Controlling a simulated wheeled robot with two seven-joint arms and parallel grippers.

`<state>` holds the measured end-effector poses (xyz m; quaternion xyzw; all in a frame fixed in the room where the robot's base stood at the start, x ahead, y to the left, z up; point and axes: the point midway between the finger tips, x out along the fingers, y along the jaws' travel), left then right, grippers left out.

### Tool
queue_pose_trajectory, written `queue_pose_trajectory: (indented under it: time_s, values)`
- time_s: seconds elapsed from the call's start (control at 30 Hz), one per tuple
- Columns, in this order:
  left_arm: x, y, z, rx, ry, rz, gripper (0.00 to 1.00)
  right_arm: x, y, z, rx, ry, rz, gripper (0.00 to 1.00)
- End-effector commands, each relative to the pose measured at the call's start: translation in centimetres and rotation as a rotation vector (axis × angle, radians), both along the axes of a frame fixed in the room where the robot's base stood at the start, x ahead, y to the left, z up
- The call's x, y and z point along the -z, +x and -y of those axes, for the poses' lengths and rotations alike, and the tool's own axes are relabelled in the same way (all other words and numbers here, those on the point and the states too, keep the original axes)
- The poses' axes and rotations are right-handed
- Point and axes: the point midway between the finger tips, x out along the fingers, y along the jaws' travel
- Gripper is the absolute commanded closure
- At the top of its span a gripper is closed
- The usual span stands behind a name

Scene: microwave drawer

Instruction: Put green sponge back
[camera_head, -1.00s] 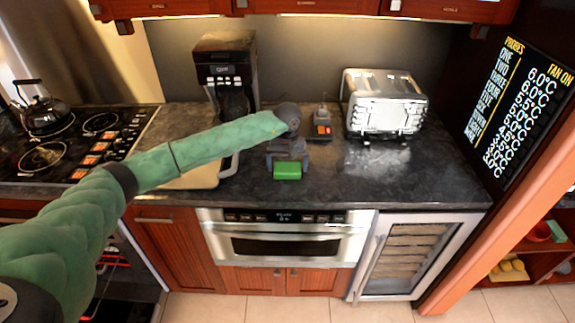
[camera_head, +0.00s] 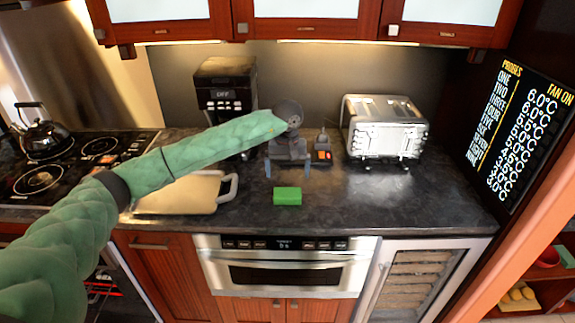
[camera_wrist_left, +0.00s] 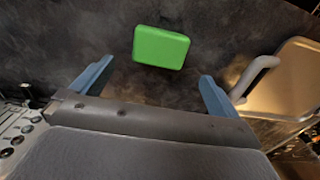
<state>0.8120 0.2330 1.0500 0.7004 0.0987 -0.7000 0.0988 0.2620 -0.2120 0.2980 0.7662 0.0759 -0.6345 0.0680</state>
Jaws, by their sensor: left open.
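A green sponge (camera_head: 287,196) lies flat on the dark counter, near its front edge above the microwave drawer (camera_head: 285,266). It also shows in the left wrist view (camera_wrist_left: 161,47), ahead of the fingers and roughly between their lines. My left gripper (camera_head: 288,172) is open and empty, pointing down over the counter just behind the sponge. In the left wrist view its two blue fingers (camera_wrist_left: 153,82) stand wide apart, with the sponge beyond the tips and not touched. My right gripper is in neither view.
A cream cutting board (camera_head: 180,197) with a grey handle lies left of the sponge. A coffee maker (camera_head: 226,90), a small dark device (camera_head: 322,148) and a toaster (camera_head: 385,127) stand behind. A stove (camera_head: 60,170) is at left. Counter right of the sponge is clear.

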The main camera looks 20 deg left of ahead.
Motion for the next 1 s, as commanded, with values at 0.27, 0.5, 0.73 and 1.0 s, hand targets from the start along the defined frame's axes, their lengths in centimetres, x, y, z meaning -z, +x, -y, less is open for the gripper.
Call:
queue_pose_trajectory:
  time_s: [0.27,0.5,0.73,1.0]
  values:
    - [-3.1,0.0,0.0,0.0,0.0,0.002,0.0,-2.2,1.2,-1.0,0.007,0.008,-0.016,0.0]
    - [-4.0,0.0,0.0,0.0,0.0,0.0,0.0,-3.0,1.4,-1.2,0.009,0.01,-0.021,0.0]
    - [-4.0,0.0,0.0,0.0,0.0,0.0,0.0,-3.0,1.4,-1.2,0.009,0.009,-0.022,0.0]
    - [-1.2,-2.1,6.2,-0.036,-0.214,-0.014,0.0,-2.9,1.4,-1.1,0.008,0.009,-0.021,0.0]
